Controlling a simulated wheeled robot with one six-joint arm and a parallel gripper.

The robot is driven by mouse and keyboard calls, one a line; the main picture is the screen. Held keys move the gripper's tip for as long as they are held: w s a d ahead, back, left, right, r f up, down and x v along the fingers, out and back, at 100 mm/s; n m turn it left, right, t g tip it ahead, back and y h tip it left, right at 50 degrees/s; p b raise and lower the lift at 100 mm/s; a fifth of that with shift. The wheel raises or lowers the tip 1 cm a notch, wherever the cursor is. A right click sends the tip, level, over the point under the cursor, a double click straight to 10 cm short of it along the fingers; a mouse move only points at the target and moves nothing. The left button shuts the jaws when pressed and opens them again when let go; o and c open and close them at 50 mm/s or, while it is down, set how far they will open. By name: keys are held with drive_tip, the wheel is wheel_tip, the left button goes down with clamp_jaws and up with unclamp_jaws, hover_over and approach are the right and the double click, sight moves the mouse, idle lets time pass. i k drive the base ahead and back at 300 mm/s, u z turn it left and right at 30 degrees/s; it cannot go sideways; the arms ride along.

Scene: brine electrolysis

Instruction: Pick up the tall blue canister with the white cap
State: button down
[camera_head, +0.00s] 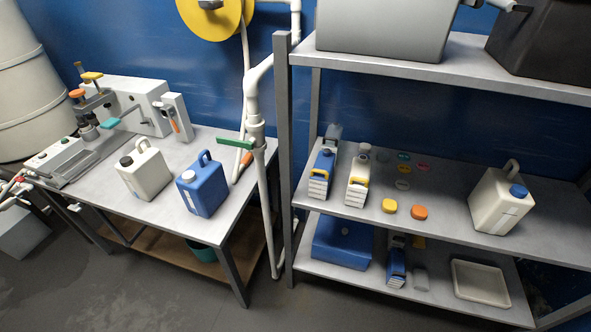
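A blue canister (204,191) with a handle on top and a small white cap (188,175) stands upright on the grey workbench (235,150), near its right front edge. A white canister (146,172) with a dark cap stands just left of it. The two look close together but apart. My gripper is not in view.
A shelf rack (284,150) stands right of the bench and holds a white canister with a blue cap (500,198). A white vertical pipe (257,110) with a green valve handle (236,143) rises between them. A bench machine (125,100) fills the bench's back left.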

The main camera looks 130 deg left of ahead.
sight(202, 197)
drive_tip(key=u, duration=4.7)
drive_tip(key=k, duration=0.4)
drive_tip(key=u, duration=1.45)
drive_tip(key=i, duration=2.15)
drive_tip(key=z, duration=1.05)
drive_tip(key=i, duration=0.8)
drive_tip(key=z, duration=0.7)
